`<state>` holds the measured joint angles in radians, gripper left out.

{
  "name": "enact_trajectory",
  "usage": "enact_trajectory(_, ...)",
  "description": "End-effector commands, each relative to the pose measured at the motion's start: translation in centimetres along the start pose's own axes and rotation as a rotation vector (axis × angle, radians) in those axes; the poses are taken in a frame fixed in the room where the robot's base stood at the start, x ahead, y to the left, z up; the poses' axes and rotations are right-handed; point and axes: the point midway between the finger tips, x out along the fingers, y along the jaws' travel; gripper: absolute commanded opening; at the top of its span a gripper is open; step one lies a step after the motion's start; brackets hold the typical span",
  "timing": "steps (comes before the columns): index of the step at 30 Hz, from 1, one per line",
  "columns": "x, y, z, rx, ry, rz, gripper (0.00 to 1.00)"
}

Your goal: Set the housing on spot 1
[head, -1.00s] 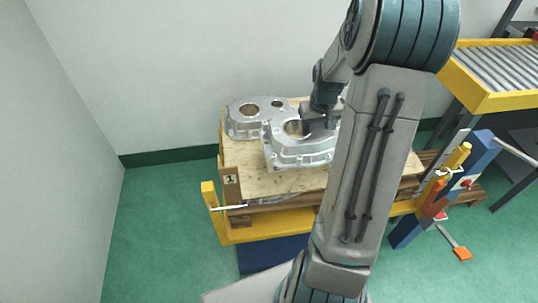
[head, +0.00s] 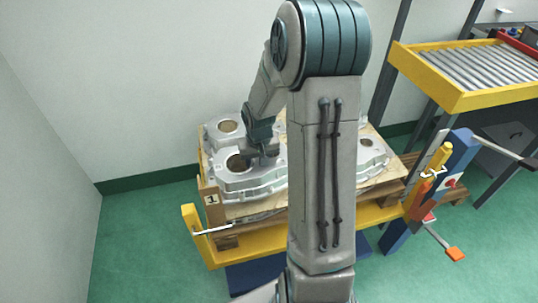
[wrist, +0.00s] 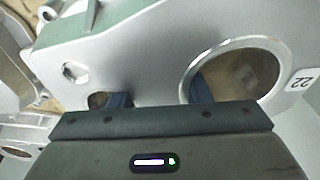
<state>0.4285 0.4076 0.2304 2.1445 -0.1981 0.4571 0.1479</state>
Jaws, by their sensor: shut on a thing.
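The silver cast housing (head: 240,187) is over the front left part of the wooden pallet (head: 262,207), just behind the small "1" plate (head: 211,198). My gripper (head: 262,160) is shut on this housing, beside its large round opening. The wrist view shows my fingers (wrist: 160,97) at the openings of the held housing (wrist: 150,55), which bears a "22" label. I cannot tell whether the housing touches the pallet or hangs just above it. My arm hides the middle of the pallet.
Another housing (head: 228,128) stands at the back left, close behind the held one. A further casting (head: 365,152) lies on the right. The pallet rests on a yellow-framed cart (head: 275,240). A roller conveyor (head: 465,75) stands at the right, a wall behind.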

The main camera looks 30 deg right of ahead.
Motion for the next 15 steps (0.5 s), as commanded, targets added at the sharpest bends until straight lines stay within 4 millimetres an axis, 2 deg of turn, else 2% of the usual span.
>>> enact_trajectory(5,0.6,-0.2,0.0,0.002,0.003,0.000,0.00)
enact_trajectory(12,3.5,-0.2,0.5,0.001,0.001,-0.001,0.00)
enact_trajectory(15,4.0,-0.2,0.5,0.000,0.005,-0.001,0.00)
